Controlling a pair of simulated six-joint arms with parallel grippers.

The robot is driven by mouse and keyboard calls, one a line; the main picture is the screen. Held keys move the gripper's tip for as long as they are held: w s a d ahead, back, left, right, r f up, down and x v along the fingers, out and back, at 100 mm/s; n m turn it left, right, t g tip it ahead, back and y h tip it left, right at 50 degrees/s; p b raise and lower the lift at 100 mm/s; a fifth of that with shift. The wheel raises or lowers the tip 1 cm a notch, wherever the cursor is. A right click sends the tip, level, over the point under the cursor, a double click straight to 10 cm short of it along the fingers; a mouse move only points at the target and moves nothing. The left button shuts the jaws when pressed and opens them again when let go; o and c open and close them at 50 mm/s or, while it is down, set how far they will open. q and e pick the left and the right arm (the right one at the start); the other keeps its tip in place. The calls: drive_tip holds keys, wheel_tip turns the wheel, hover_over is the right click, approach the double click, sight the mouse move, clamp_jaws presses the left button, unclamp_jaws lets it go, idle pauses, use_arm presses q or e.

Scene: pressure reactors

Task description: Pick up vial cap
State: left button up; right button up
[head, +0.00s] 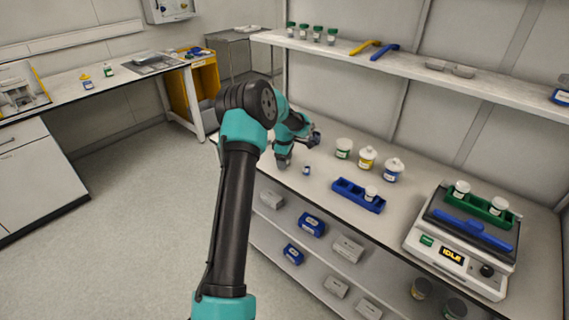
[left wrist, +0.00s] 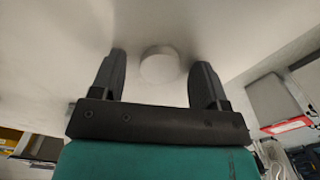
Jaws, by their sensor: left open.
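A pale round vial cap (left wrist: 158,66) shows in the left wrist view, between and just beyond the two fingertips of my left gripper (left wrist: 162,60). The fingers stand apart with clear gaps on both sides of it. In the head view my left gripper (head: 283,164) points down close to the bench top, near its front edge. A small blue and white piece (head: 306,170) stands on the bench just right of it; I cannot tell if this is the same cap. My right gripper is not in view.
A shelf (head: 440,78) runs above. The bench around the gripper is mostly clear.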

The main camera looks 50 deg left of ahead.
use_arm(q)
drive_tip(key=c, duration=1)
drive_tip(key=shift+r, duration=0.1)
drive_tip(key=shift+r, duration=1.75)
drive_tip(key=s+d, duration=0.3)
drive_tip(key=d, duration=0.1)
drive_tip(key=s+d+r, duration=0.1)
drive_tip(key=s+d, duration=0.6)
drive_tip(key=d, duration=0.1)
drive_tip(key=shift+s+r, duration=0.15)
drive_tip(key=shift+s, duration=0.1)
